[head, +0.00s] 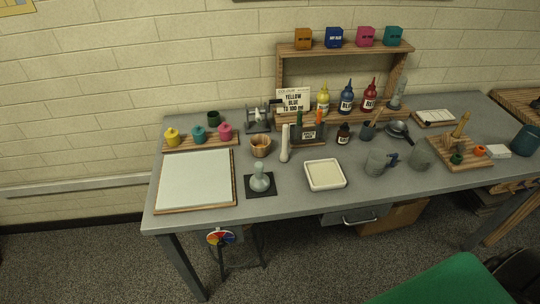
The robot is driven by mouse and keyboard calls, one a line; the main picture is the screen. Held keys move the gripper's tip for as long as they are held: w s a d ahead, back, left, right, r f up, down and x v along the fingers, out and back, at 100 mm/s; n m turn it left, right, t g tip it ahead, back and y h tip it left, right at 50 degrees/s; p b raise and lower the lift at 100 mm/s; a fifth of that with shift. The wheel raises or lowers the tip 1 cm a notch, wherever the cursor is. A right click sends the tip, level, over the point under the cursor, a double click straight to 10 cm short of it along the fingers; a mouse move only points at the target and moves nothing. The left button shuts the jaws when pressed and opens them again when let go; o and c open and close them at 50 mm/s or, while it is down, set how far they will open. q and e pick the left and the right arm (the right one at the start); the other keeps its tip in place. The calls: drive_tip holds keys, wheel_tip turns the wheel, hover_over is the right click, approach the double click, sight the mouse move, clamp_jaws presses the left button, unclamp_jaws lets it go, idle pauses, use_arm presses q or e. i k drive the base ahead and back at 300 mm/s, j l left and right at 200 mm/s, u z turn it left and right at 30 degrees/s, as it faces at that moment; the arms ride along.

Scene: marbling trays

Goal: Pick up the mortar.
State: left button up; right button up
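No thing in the head view is clearly marked as the mortar. A tan, wood-coloured cup (260,148) stands upright at the left-centre of the grey table, with no pestle clearly visible in it. I cannot tell which of these is the mortar. Neither of my grippers is in view.
On the grey table (300,205), a white board (196,179) lies left, a pale muller (260,179) stands on a black mat, and a white tray (325,175) lies centre. A shelf (345,48) with bottles stands behind. A green seat (445,283) is in front, bottom right.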

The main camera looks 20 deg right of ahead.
sight(260, 143)
drive_tip(key=j+z, duration=0.1)
drive_tip(key=z, duration=1.4)
drive_tip(key=j+z, duration=0.15)
drive_tip(key=j, duration=1.2)
drive_tip(key=k+j+z, duration=0.15)
drive_tip(key=j, duration=1.15)
drive_tip(key=i, duration=0.05)
